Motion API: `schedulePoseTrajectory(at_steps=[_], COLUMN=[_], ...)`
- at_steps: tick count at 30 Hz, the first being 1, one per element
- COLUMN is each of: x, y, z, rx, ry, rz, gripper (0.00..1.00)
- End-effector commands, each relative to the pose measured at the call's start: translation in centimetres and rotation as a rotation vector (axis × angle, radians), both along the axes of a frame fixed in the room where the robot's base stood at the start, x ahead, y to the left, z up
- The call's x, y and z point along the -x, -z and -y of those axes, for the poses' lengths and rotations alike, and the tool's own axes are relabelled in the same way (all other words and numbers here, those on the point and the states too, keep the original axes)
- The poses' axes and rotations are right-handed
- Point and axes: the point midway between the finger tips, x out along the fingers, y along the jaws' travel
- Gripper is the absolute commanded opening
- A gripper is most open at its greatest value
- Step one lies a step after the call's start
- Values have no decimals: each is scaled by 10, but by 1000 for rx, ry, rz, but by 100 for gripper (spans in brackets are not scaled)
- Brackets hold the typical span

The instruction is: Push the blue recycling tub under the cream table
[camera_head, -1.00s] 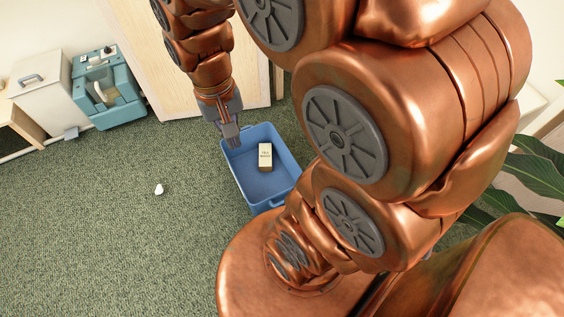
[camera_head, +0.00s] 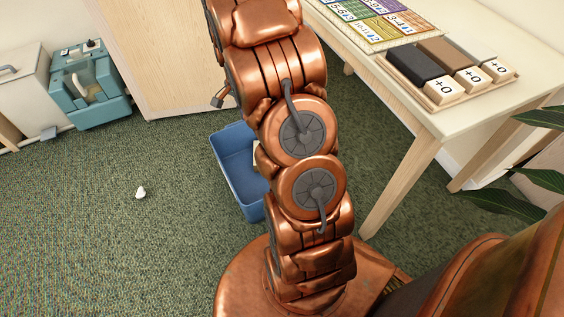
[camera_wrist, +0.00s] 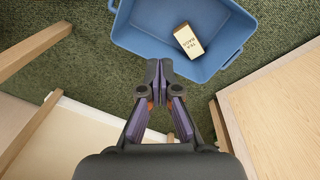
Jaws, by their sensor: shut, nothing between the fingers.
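The blue recycling tub (camera_head: 232,182) stands upright on the carpet in the head view, its right part hidden behind my arm. In the wrist view the tub (camera_wrist: 143,40) is at the top, with a small tea bags box (camera_wrist: 188,41) inside. The cream table (camera_head: 432,118) stands to the right of the tub in the head view; the floor between them is partly hidden by my arm. My gripper (camera_wrist: 159,66) is shut and empty, its tips pointing at the tub's near rim in the wrist view. I cannot tell whether they touch. The fingers are hidden in the head view.
A pale wooden cabinet (camera_head: 165,60) stands behind the tub. A teal machine (camera_head: 98,90) and a white bin (camera_head: 22,88) are at the far left. A small white object (camera_head: 140,192) lies on the open carpet. A table leg (camera_head: 402,185) stands right of my arm.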

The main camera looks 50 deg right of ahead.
Motion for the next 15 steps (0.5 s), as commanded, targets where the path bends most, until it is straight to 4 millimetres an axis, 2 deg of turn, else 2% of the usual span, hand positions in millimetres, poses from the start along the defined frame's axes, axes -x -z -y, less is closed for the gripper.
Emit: schedulePoseTrajectory(at_steps=[1,12,15], x=[-4,-23,-25], y=[35,204,242], z=[13,93,111], rx=[2,12,12], ry=[46,387,464], rz=[1,32,43], gripper=[0,0,0])
